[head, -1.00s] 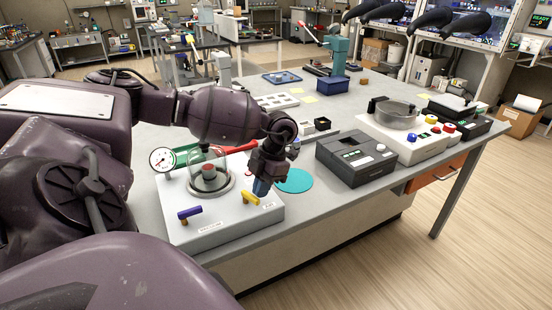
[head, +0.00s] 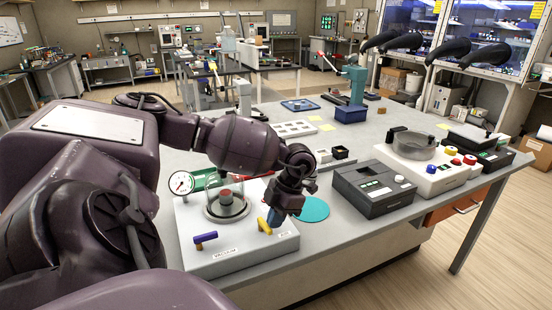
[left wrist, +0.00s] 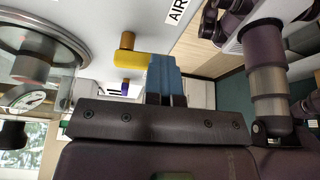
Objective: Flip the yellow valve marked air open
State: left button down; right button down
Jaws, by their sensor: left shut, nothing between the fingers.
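The yellow valve (head: 264,226) sits on the white panel box (head: 240,254) by its front right part, near the AIR label (head: 284,233). In the left wrist view the yellow handle (left wrist: 129,58) lies beside my blue fingers, its end against or very close to them; contact is not certain. The AIR label (left wrist: 177,11) also shows there. My left gripper (head: 274,218) is shut and empty, pointing down just right of the yellow handle. A purple valve (head: 206,237) stands to the left, by the VACUUM label (head: 225,253). My right gripper is not in view.
A glass dome (head: 226,199) stands on the box behind the valves, with a round gauge (head: 181,183) at its left. A teal disc (head: 314,209) lies right of the gripper. A dark grey device (head: 374,187) stands further right.

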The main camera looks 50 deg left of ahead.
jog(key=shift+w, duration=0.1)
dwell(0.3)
